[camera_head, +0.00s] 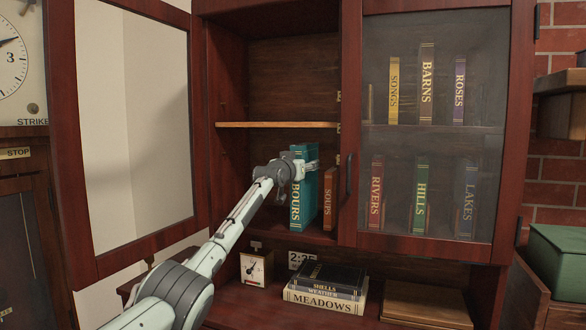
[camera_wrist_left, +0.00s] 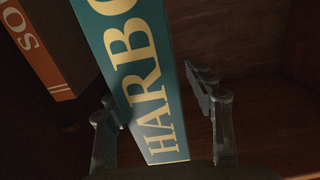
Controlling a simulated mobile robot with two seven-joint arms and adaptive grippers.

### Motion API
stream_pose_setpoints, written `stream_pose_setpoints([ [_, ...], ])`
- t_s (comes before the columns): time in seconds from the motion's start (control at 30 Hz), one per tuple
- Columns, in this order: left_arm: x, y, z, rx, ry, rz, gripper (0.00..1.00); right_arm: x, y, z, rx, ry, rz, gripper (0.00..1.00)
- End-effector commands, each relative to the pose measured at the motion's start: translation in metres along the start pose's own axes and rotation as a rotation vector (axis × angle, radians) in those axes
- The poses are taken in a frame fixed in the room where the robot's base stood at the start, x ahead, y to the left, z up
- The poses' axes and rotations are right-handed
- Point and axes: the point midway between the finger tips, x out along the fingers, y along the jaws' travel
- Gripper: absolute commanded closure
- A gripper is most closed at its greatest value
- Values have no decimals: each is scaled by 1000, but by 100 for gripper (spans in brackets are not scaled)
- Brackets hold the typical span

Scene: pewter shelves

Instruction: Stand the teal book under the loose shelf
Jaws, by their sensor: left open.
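The teal book (camera_head: 297,207), lettered HARBOURS, stands upright on the floor of the open left compartment. The loose shelf (camera_head: 277,125) is a light wood board above it. In the left wrist view the book (camera_wrist_left: 140,85) runs between the two spread fingers of the open gripper (camera_wrist_left: 160,118), with a visible gap on the right side. My right gripper is not in view.
An orange-brown SOUPS book (camera_head: 329,198) stands close to the right of the teal book. The left cabinet door (camera_head: 88,150) is swung open; the glazed right door (camera_head: 435,245) is shut. Space left of the teal book is clear.

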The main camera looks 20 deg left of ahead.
Motion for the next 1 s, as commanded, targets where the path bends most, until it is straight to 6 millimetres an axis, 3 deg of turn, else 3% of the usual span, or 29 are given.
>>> stream_pose_setpoints([
  [0.6, -88, 0, 0, 1, 4, -4, 46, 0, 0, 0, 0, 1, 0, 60],
  [1.0, -101, 1, -1, 0, 3, -4, 46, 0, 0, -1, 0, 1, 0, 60],
])
